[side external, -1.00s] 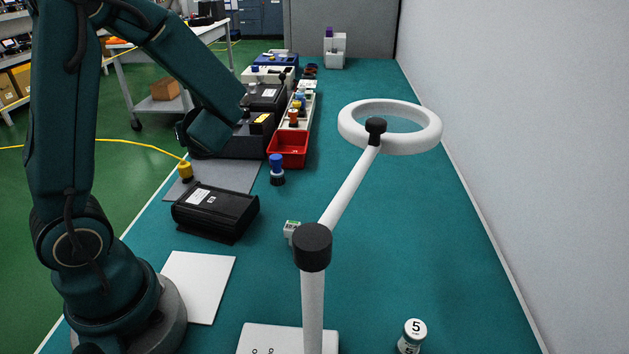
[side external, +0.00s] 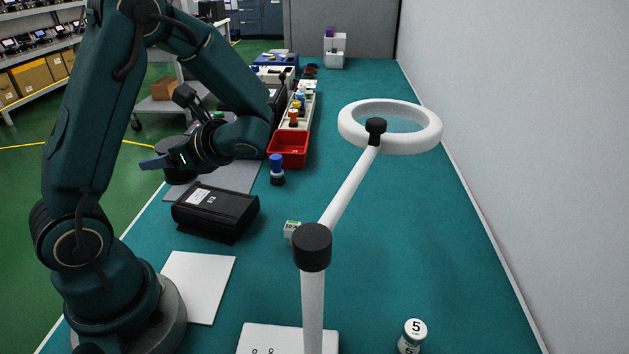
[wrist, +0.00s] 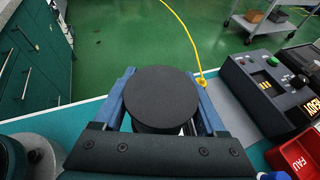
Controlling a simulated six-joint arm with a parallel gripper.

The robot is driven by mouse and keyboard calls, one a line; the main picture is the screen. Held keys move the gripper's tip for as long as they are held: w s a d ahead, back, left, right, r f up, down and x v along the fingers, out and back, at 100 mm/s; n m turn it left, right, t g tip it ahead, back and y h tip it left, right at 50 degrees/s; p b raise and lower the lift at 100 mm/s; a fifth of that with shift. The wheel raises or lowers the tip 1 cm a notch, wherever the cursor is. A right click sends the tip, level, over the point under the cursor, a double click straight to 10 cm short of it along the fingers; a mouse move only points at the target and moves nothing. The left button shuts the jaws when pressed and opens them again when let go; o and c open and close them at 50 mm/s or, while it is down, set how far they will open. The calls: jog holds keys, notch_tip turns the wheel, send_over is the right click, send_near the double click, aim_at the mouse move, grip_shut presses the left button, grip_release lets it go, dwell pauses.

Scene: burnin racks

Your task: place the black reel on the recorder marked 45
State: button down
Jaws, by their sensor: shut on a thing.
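The black reel (wrist: 160,96) is a round, flat-topped dark disc between the two blue fingers of my gripper (wrist: 161,82) in the wrist view. The gripper is shut on it. In the side view my gripper (side external: 157,162) holds the reel (side external: 180,173) above the left edge of the bench, near a grey mat. A black box-like unit (side external: 215,211) with a white label lies nearer the camera; I cannot read its label. A black device (wrist: 270,90) with a green button stands at the right in the wrist view. I cannot make out a 45 on any unit.
A red bin (side external: 289,148) and a blue-topped bottle (side external: 277,170) stand right of the grey mat (side external: 235,178). A white ring lamp (side external: 430,143) overhangs the bench. A white sheet (side external: 198,287) lies by my base. The bench's right side is mostly clear.

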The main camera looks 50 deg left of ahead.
send_over(205, 196)
notch_tip(205, 196, down, 3)
jog(key=shift+r, duration=0.1)
jog(key=shift+f, duration=2)
jog(key=shift+f, duration=0.1)
grip_release()
